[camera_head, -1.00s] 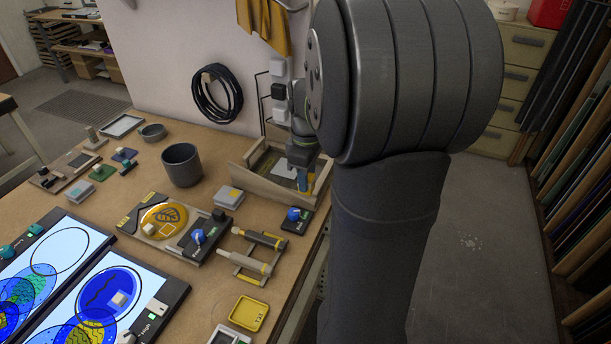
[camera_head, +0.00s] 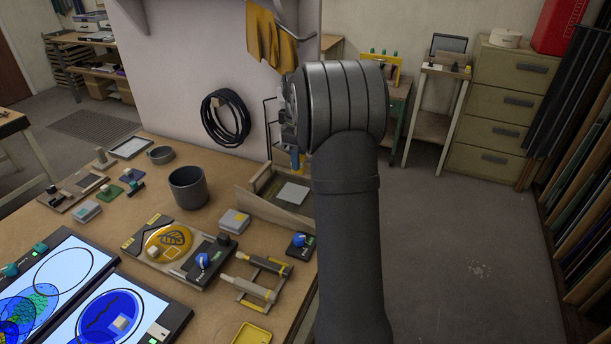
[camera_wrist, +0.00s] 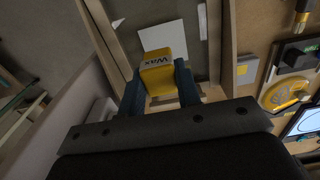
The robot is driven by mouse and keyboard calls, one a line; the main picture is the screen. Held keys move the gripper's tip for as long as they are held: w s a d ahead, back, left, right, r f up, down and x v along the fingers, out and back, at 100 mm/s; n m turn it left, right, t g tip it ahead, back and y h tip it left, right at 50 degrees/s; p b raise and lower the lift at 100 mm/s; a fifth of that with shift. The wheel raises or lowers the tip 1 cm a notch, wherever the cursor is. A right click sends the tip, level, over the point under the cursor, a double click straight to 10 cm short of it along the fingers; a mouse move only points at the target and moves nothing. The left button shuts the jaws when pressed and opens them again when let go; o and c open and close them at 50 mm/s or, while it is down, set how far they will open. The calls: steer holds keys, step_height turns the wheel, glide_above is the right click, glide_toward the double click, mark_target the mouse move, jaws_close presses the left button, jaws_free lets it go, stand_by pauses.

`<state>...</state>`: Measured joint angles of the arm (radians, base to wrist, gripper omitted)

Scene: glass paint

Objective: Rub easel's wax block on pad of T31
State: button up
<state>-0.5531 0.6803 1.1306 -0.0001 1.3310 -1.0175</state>
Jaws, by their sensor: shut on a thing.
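A yellow wax block (camera_wrist: 160,78) with dark "WAX" lettering shows in the wrist view. My gripper (camera_wrist: 160,92) is shut on it, with a dark blue finger on each side. A white sheet (camera_head: 293,193) lies in the tray and also shows beyond the block in the wrist view (camera_wrist: 163,36). I cannot read any T31 label, so I cannot tell which pad is meant.
A grey-and-yellow block (camera_head: 235,220), a board with a yellow disc (camera_head: 165,240) and a clamp-like frame (camera_head: 257,285) lie left of and before the tray. A dark cup (camera_head: 188,187) stands farther left. Lit panels (camera_head: 65,262) fill the front left. Open floor lies right of my arm.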

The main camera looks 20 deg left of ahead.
steer(key=shift+w+a+f, duration=0.45)
steer(key=shift+w+f, duration=0.1)
steer(key=shift+f, duration=0.8)
steer(key=shift+w+a+f, duration=0.4)
steer(key=shift+w+f, duration=0.15)
steer(key=shift+f, duration=0.8)
steer(key=shift+w+a+f, duration=0.45)
steer(key=shift+w+f, duration=0.1)
steer(key=shift+f, duration=0.8)
steer(key=shift+s+f, duration=0.2)
steer(key=shift+f, duration=0.15)
steer(key=shift+s, duration=0.4)
steer(key=shift+c, duration=0.3)
steer(key=shift+s, duration=3.25)
steer(key=shift+w+f, duration=0.1)
steer(key=shift+w, duration=3.45)
steer(key=shift+w+d, duration=0.35)
steer(key=shift+d, duration=0.45)
steer(key=shift+s, duration=3.75)
steer(key=shift+w, duration=3.85)
step_height(320, 180, up, 8)
steer(key=shift+r, duration=0.2)
